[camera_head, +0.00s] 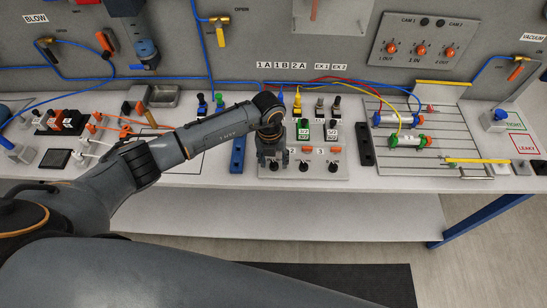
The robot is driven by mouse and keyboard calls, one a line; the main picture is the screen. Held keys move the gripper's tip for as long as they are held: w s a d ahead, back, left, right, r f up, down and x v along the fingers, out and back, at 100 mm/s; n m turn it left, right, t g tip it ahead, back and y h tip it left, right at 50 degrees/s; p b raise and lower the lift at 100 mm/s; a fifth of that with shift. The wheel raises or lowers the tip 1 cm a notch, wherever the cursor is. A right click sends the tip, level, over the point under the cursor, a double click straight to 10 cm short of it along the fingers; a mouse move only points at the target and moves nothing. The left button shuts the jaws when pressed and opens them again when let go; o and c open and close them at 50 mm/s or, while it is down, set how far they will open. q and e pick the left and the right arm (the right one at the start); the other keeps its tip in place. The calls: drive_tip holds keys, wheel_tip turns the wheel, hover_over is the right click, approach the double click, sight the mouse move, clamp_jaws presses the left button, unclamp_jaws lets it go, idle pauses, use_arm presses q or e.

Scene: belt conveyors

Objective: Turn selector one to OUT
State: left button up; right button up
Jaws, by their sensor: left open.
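A light selector panel (342,173) lies on the bench, with black knobs along its front edge. The left knob (274,167) is partly visible below my left gripper (270,158); I take it as selector one, though its number label is hidden. The knobs beside labels 2 (303,167) and 3 (332,166) are in clear view. My left gripper is open, points down over the panel's left part, and hides what is behind it. I cannot tell whether it touches the knob, nor how the knob is turned. My right gripper is out of view.
Small valves with coloured hoses (405,105) stand behind the panel. Blue (237,155) and black (365,145) bars flank it. A plate with cylinders (440,145) lies to the right. An upright panel (417,45) carries orange knobs. The bench front edge is clear.

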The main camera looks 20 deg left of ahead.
use_arm(q)
drive_tip(key=shift+f, duration=0.2)
clamp_jaws()
